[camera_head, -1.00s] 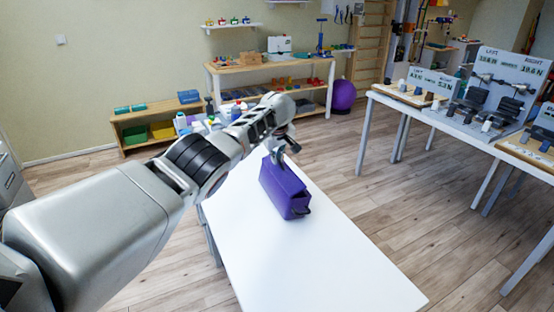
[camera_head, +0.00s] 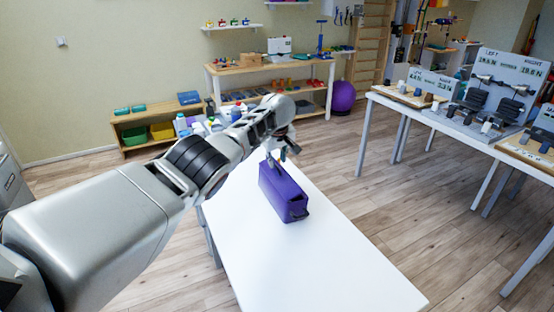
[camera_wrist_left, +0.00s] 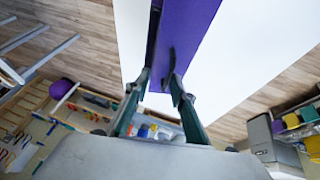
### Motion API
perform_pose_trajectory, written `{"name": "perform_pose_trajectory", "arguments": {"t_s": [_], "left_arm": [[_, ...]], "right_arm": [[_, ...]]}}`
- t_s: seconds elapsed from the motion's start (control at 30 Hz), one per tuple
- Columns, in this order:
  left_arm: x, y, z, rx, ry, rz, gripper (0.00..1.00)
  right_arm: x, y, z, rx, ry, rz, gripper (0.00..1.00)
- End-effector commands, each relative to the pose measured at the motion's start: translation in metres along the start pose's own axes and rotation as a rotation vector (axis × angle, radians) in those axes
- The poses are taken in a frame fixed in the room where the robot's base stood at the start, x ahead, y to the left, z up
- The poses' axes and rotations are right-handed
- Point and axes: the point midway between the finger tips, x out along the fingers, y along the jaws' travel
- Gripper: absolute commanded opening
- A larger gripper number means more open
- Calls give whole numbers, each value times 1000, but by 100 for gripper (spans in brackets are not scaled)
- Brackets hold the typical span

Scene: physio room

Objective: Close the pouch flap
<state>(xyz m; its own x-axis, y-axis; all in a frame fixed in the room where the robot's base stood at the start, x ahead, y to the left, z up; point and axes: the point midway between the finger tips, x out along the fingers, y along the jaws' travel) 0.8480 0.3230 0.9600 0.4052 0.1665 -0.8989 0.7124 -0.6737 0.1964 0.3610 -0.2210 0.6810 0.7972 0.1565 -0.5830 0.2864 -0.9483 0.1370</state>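The purple pouch (camera_head: 284,194) is a long box-like bag lying on the white table (camera_head: 330,265). A dark loop or tab shows at its near right end. Its top looks flat in the head view, but I cannot make out the flap's edge. My left gripper (camera_head: 281,157) is at the pouch's far end, with its fingers spread apart. In the left wrist view the two fingertips (camera_wrist_left: 159,78) are apart at the purple pouch end (camera_wrist_left: 182,35). I cannot tell whether they touch it. My right gripper is not in view.
The white table is bare around the pouch. A wooden shelf (camera_head: 270,67) with small items stands at the back, beside a purple ball (camera_head: 343,97). Another white table (camera_head: 420,115) with weights and signs stands to the right. The floor between the tables is clear.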

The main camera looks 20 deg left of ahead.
Motion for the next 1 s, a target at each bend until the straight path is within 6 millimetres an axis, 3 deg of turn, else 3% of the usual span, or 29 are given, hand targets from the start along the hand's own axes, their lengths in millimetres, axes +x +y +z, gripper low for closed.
{"name": "perform_pose_trajectory", "arguments": {"t_s": [0.57,0.8,1.0], "left_arm": [[-7,2,2,3,-4,3,23],[-24,0,0,0,1,3,23],[-51,1,0,0,2,4,23]], "right_arm": [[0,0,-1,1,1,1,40],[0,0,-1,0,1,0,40],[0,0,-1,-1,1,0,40]]}}
